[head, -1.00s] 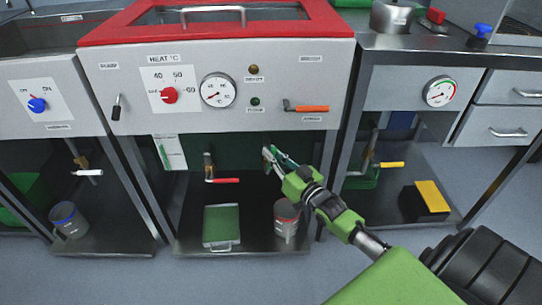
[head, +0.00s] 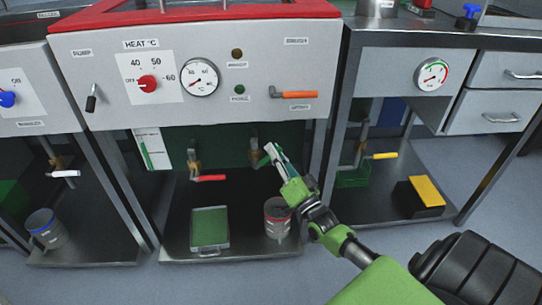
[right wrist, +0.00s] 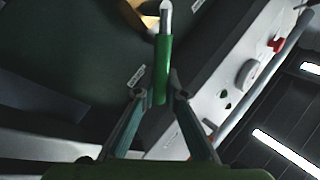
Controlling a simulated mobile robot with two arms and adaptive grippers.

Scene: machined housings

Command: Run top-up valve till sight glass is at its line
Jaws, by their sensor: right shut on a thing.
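My right gripper (head: 270,151) is below the right part of the red-rimmed tank's front panel, at a brass-bodied valve (head: 255,158). In the right wrist view its two fingers (right wrist: 157,98) are shut on a green handle (right wrist: 162,75), which has a bare metal stem at its far end. The fingers mostly hide this handle in the head view. A white plate with a slim green strip (head: 152,149), possibly the sight glass, hangs under the panel at left. Its level and line are too small to read. My left gripper is not in view.
A red-handled valve (head: 209,178) sits left of my gripper. An orange lever (head: 297,94) is on the panel above. A green-topped tray (head: 210,228) and a metal can (head: 278,217) stand on the shelf below. A yellow-handled valve (head: 383,156) is at the right bench.

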